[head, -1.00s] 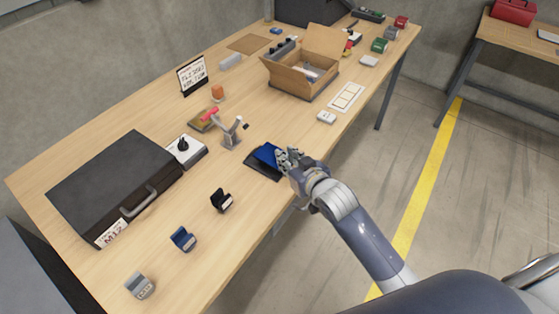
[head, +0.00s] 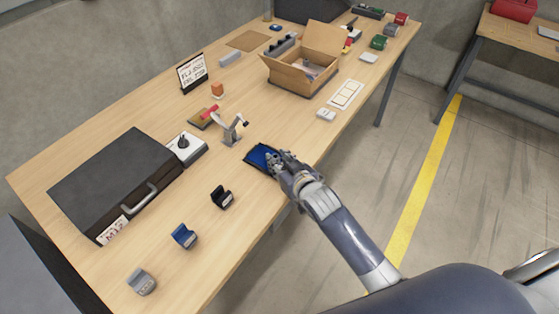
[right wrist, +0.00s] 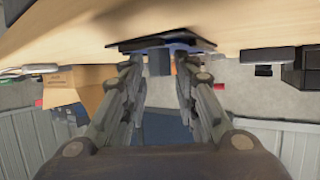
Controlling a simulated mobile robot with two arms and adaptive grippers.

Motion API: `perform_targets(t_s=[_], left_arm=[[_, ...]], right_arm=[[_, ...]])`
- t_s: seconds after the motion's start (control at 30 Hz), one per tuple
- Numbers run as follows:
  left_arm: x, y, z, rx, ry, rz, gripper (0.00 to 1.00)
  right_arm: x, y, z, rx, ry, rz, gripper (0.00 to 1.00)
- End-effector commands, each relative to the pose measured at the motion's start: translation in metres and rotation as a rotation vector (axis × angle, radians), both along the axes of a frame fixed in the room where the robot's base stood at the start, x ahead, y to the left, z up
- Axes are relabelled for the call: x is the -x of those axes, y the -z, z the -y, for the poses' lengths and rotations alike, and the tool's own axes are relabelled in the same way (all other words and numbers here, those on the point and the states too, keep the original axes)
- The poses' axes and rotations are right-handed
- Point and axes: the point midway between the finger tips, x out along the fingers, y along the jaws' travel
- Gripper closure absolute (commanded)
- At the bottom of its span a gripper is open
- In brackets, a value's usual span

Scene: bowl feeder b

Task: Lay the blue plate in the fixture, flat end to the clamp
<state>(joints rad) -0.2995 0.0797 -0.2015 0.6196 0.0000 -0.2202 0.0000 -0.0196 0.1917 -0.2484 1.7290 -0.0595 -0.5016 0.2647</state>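The blue plate (head: 262,156) lies on a dark tray (head: 249,161) at the table's front edge in the head view. My right gripper (head: 277,160) is over its right part and hides some of it. In the right wrist view the fingers (right wrist: 159,65) stand apart, with a small grey-blue block (right wrist: 159,62) between them and a gap at each side. The dark tray (right wrist: 135,44) shows edge-on beyond the fingertips. A grey toggle clamp (head: 233,130) with a red handle (head: 209,111) stands behind the plate, apart from it; the fixture's seat is unclear. My left gripper is not in view.
A black case (head: 115,180) and a white box with a black knob (head: 187,148) stand left. Small black (head: 221,197), blue (head: 184,236) and grey (head: 141,282) holders line the front edge. An open cardboard box (head: 303,75) stands behind. Bare wood lies between plate and holders.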

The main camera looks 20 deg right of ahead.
Motion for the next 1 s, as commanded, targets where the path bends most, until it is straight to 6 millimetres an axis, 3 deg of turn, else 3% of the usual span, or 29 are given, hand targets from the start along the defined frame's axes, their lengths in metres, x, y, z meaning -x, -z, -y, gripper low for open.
perform_targets(t_s=[0.47, 1.0], left_arm=[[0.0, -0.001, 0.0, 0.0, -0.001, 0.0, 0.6], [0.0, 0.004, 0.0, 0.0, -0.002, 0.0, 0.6]], right_arm=[[0.005, -0.004, 0.001, 0.0, 0.0, 0.0, 0.6], [0.087, -0.038, 0.013, 0.001, 0.001, -0.002, 0.6]])
